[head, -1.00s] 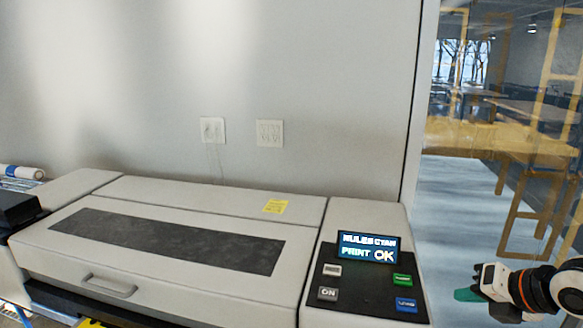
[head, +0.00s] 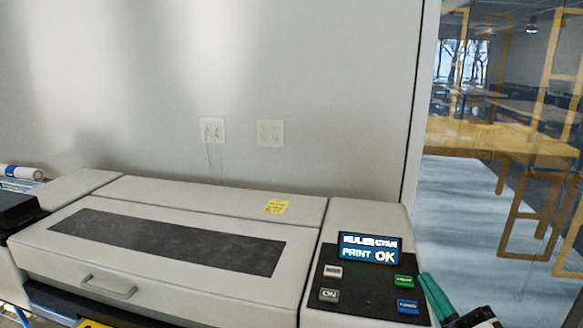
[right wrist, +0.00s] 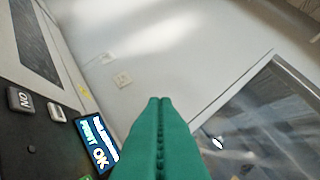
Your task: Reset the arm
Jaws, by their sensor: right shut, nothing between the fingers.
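My right gripper (head: 432,290) has green fingers and shows at the bottom right of the head view, just right of the printer's control panel (head: 330,272). In the right wrist view its fingers (right wrist: 160,125) are pressed together with nothing between them. They point up toward the wall and partly cover the panel side. My left gripper is not in view.
A large grey printer (head: 190,192) fills the lower left, with a lit screen (head: 368,247) reading PRINT OK and several buttons. A yellow note (head: 276,206) lies on its top. Wall outlets (head: 270,133) sit behind. A glass wall (head: 480,185) stands at right.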

